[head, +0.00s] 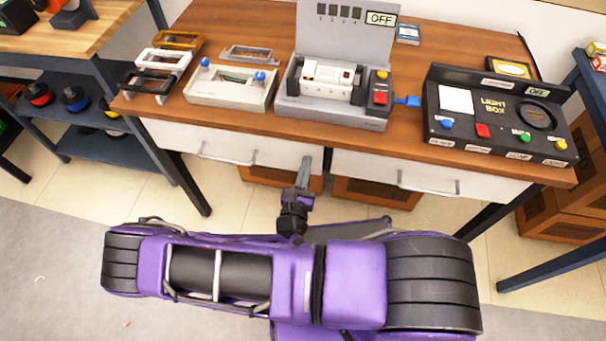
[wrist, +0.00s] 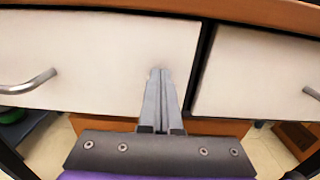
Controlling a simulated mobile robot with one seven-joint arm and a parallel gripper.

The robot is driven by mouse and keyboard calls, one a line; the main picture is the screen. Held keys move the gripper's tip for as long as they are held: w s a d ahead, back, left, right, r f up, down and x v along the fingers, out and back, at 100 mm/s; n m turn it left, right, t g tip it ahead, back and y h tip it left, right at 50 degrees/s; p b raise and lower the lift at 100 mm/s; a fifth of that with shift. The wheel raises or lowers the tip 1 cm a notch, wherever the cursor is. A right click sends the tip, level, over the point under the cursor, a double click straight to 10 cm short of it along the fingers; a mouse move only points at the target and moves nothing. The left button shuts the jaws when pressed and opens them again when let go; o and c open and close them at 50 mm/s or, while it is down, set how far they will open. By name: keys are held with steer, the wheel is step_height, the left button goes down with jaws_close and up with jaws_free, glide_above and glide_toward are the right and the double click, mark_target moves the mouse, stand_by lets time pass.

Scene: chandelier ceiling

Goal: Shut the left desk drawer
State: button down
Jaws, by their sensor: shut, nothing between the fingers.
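The left desk drawer (head: 205,144) has a white front with a metal bar handle (head: 228,156), under the wooden desk top. In the wrist view its front (wrist: 85,60) fills the left and middle, with the handle (wrist: 28,84) at the far left. The drawer front looks about level with the right drawer's front; any small gap behind it is hidden by the desk top. My gripper (head: 306,162) is shut and empty. In the wrist view its fingertips (wrist: 160,72) point at the right part of the left drawer front, at or very near it; I cannot tell whether they touch.
The right drawer (head: 375,168) sits beside it across a dark gap. The desk top (head: 285,28) bears a light box (head: 495,115), a grey device (head: 330,108) and several trays. Brown boxes (head: 375,191) stand below. Blue-framed tables flank the desk.

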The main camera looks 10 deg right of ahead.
steer(key=shift+x, duration=0.95)
steer(key=shift+r, duration=0.15)
